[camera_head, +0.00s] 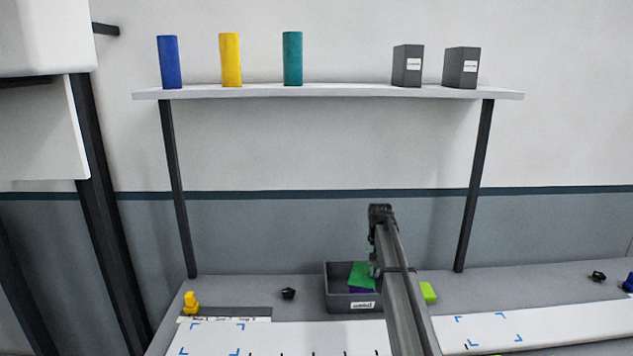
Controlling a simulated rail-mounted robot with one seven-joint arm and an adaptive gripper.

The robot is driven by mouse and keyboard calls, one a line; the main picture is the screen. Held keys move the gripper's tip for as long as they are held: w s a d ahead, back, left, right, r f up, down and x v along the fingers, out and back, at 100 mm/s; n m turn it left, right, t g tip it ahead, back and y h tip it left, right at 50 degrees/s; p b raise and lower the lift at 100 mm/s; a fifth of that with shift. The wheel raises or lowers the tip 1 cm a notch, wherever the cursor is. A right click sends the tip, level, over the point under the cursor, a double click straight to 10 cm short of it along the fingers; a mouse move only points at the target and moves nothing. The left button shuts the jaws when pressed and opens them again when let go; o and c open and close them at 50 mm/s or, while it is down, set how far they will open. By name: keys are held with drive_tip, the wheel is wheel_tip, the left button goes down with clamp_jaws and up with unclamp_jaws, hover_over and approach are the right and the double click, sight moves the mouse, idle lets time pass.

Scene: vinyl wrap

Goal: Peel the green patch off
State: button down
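A green patch (360,276) shows at the dark grey bin (333,294), over a dark blue or purple piece (359,290). I cannot tell whether the green patch rests in the bin or hangs just above it. My gripper (373,268) is at the bin's right part, at the green patch's right edge. Its fingers are small, dark and partly hidden by my arm, so I cannot tell whether they are open or hold the patch.
A lime green block (428,292) lies right of my arm. White panels with blue corner marks (205,340) (540,322) cover the bench front. A yellow tool (190,302) and a black knob (288,293) stand left. A shelf (330,91) with rolls and boxes spans above.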

drive_tip(key=c, duration=1.2)
unclamp_jaws()
drive_tip(key=shift+c, duration=0.2)
wheel_tip(320, 180, up, 12)
